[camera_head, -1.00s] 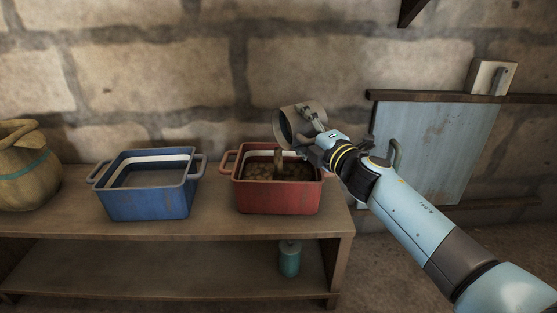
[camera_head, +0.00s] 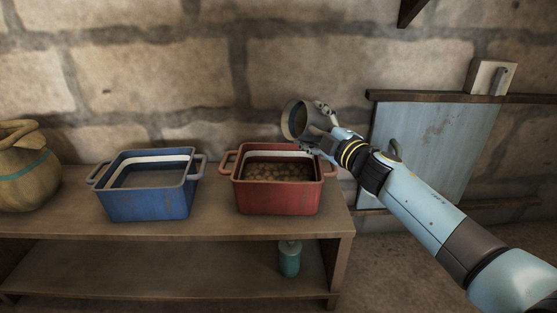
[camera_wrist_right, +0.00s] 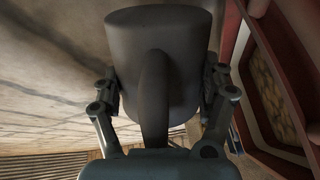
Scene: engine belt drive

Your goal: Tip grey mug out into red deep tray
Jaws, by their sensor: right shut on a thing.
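The grey mug (camera_head: 297,121) is held tilted on its side above the back right part of the red deep tray (camera_head: 277,195), its mouth turned to the left. My right gripper (camera_head: 322,132) is shut on the mug. In the right wrist view the mug (camera_wrist_right: 158,62) sits between the two fingers (camera_wrist_right: 165,100), its handle facing the camera. The red tray holds a layer of brown lumpy stuff (camera_head: 280,171), and its wall (camera_wrist_right: 285,85) shows at the right of the wrist view. Part of the mug is hidden behind the gripper. My left gripper is not in view.
A blue deep tray (camera_head: 147,202) stands left of the red one on the wooden bench (camera_head: 216,222). A tan sack-like pot (camera_head: 27,178) stands at the far left. A teal bottle (camera_head: 289,259) is on the lower shelf. A stone wall is close behind.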

